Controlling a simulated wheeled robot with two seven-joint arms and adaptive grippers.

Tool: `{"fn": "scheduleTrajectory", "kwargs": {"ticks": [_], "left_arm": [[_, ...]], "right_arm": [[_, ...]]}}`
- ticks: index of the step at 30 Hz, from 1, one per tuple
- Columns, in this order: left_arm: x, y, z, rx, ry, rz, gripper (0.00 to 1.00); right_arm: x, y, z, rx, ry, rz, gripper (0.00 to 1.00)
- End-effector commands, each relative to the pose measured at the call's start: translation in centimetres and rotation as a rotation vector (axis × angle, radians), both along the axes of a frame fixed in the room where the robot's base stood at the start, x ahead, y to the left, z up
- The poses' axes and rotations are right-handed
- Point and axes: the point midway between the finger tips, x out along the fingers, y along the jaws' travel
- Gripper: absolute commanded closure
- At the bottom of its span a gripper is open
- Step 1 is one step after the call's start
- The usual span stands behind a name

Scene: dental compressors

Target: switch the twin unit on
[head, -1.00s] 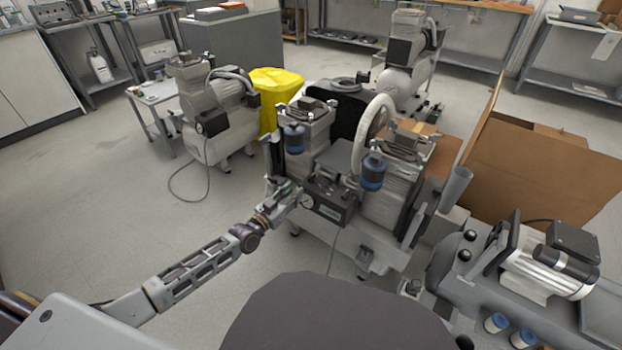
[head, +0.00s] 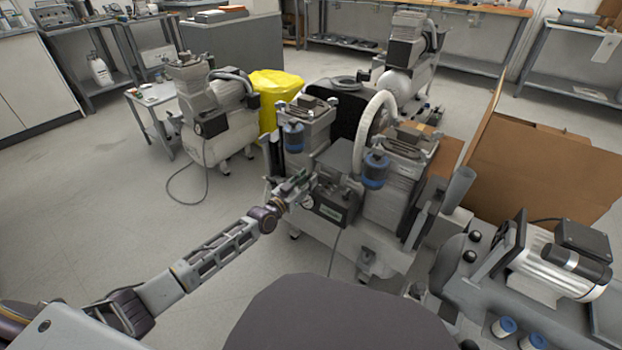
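The twin unit (head: 402,178) stands in the middle of the head view. It has two grey ribbed compressor heads, two blue filter cups, a white hose and a dark control box (head: 334,205) with a gauge on its front. My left arm reaches in from the lower left. My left gripper (head: 306,182) is at the upper left of the control box, in front of the unit; I cannot tell whether it touches. Its fingers are too small and blurred to show whether they are open. The switch itself cannot be made out. My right gripper is not in view.
Another compressor (head: 404,70) stands behind. A cardboard box (head: 535,165) is at right, and a motor unit (head: 555,265) at lower right. The floor at left is clear.

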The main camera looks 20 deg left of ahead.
Motion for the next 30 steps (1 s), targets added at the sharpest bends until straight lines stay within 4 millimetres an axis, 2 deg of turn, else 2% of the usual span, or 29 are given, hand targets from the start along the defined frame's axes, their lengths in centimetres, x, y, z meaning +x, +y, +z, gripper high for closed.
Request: {"fn": "scheduleTrajectory", "kwargs": {"ticks": [6,12,24,30], "left_arm": [[1.6,-0.6,-0.1,0.001,-0.001,0.0,0.67],[2.4,-0.9,-0.1,0.001,0.0,0.0,0.67],[2.7,-1.0,0.0,0.001,0.0,0.0,0.67],[2.6,-1.0,0.0,0.001,0.0,0.0,0.93]], "right_arm": [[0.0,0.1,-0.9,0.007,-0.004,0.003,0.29],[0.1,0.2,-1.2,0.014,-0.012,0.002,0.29],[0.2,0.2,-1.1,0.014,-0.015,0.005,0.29],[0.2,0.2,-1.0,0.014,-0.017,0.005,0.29]]}}
